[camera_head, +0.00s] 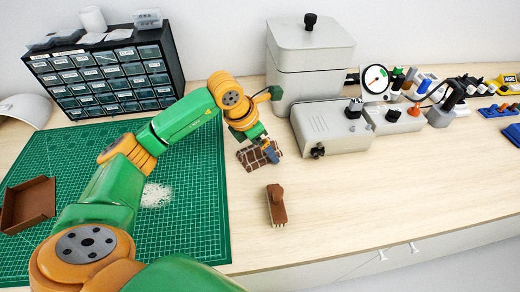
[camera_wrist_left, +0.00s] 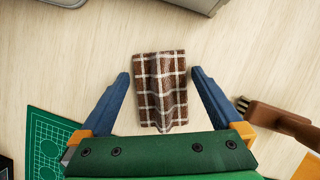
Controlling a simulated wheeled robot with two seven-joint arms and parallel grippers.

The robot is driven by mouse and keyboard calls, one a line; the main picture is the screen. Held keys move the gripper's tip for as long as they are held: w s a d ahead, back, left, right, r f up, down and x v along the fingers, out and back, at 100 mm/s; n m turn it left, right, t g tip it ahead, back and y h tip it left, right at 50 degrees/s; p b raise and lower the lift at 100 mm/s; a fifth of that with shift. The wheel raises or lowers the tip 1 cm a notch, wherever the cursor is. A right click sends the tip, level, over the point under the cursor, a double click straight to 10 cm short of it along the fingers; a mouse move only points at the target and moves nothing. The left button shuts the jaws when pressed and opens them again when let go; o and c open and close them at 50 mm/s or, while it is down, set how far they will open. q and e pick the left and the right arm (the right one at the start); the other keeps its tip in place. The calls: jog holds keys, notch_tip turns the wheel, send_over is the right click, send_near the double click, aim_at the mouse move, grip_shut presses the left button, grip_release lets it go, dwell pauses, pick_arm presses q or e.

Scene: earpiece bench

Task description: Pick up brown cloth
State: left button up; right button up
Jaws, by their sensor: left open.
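The brown cloth (camera_head: 247,157) is a checked brown piece with white lines, lying on the wooden bench just right of the green mat. In the left wrist view the cloth (camera_wrist_left: 162,90) lies with a raised fold, between the two blue fingers. My left gripper (camera_wrist_left: 160,88) is open, one finger on each side of the cloth, with bare bench showing beside each finger. In the head view the left gripper (camera_head: 270,153) is over the cloth and hides part of it. Whether the fingers touch the bench cannot be told. My right gripper is not in view.
A brown brush (camera_head: 276,203) lies close to the cloth, toward the bench's front edge. A green cutting mat (camera_head: 200,215) with white powder (camera_head: 155,195) and a brown tray (camera_head: 28,204) lies left. A grey box-like device (camera_head: 332,127) stands behind right. The front right bench is clear.

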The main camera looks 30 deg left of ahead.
aim_at(261, 164)
pick_arm(q)
jog(key=shift+s+r, duration=0.15)
jog(key=shift+s, duration=0.05)
jog(key=c, duration=1.1)
jog(key=shift+c, duration=0.7)
jog(key=shift+w, duration=0.15)
jog(key=shift+r, duration=0.25)
jog(key=r+b, duration=0.1)
jog(key=r, duration=0.2)
jog(key=shift+s+d+r+b, duration=0.15)
jog(key=shift+s+r+b, duration=0.05)
jog(key=shift+s+b, duration=0.15)
jog(key=s+d+r, duration=0.2)
jog(key=s+r, duration=0.2)
jog(key=s, duration=0.2)
jog(key=s+d+r+b, duration=0.1)
jog(key=s+d+r, duration=0.1)
jog(key=s+r, duration=0.3)
jog(key=shift+s+d, duration=0.3)
jog(key=shift+s, duration=0.5)
